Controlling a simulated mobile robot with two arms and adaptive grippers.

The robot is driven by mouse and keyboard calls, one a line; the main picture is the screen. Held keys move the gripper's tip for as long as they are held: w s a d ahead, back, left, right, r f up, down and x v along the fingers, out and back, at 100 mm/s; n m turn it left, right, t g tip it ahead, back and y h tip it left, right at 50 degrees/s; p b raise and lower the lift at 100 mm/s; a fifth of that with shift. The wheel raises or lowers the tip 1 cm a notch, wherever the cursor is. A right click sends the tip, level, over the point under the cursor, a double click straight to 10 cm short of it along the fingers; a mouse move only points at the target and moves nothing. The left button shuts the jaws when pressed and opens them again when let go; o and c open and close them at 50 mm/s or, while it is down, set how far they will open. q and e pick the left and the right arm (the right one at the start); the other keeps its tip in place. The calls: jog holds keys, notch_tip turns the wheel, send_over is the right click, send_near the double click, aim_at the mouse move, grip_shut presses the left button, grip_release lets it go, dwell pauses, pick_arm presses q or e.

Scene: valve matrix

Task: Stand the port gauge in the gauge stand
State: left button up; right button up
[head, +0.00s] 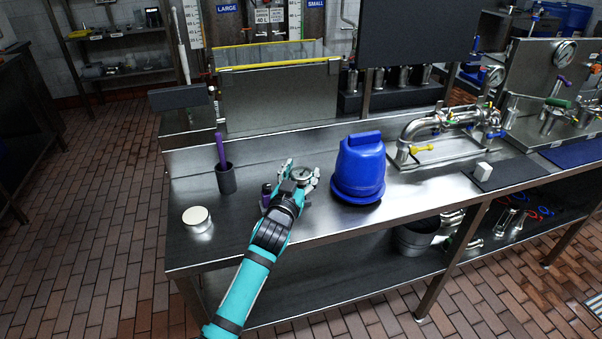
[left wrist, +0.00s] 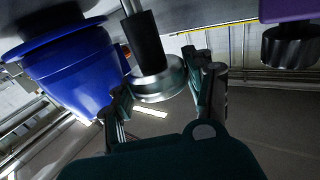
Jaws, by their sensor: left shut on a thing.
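My left gripper (head: 303,177) is shut on a round silver gauge (head: 301,174) above the bench, left of the blue container. In the left wrist view, which looks upside down, the gauge's silver body (left wrist: 160,80) sits between the two fingers (left wrist: 163,95). A black sleeve and a thin metal stem run from it toward the bench. I cannot tell whether the stem touches anything. I cannot make out for sure which thing is the gauge stand. A dark cup (head: 226,180) holding an upright purple rod (head: 220,150) stands left of the gripper. My right gripper is not in view.
A blue container (head: 359,168) stands close right of the gripper. A small dark-topped purple piece (head: 266,194) is just left of it, and a short silver can (head: 197,219) farther left. Pipework (head: 425,125) stands at the right. The front bench strip is clear.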

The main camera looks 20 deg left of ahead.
pick_arm(q)
jog(key=shift+f+b, duration=0.6)
jog(key=shift+f, duration=0.2)
jog(key=o, duration=1.3)
jog(key=shift+c, duration=0.2)
jog(key=shift+f, duration=0.1)
jog(key=shift+s, duration=0.1)
jog(key=shift+s+f, duration=0.2)
jog(key=shift+s, duration=0.25)
jog(key=s, duration=0.7)
jog(key=s+r, duration=0.1)
jog(key=s, duration=0.3)
jog(key=shift+d, duration=0.1)
jog(key=shift+f, duration=0.1)
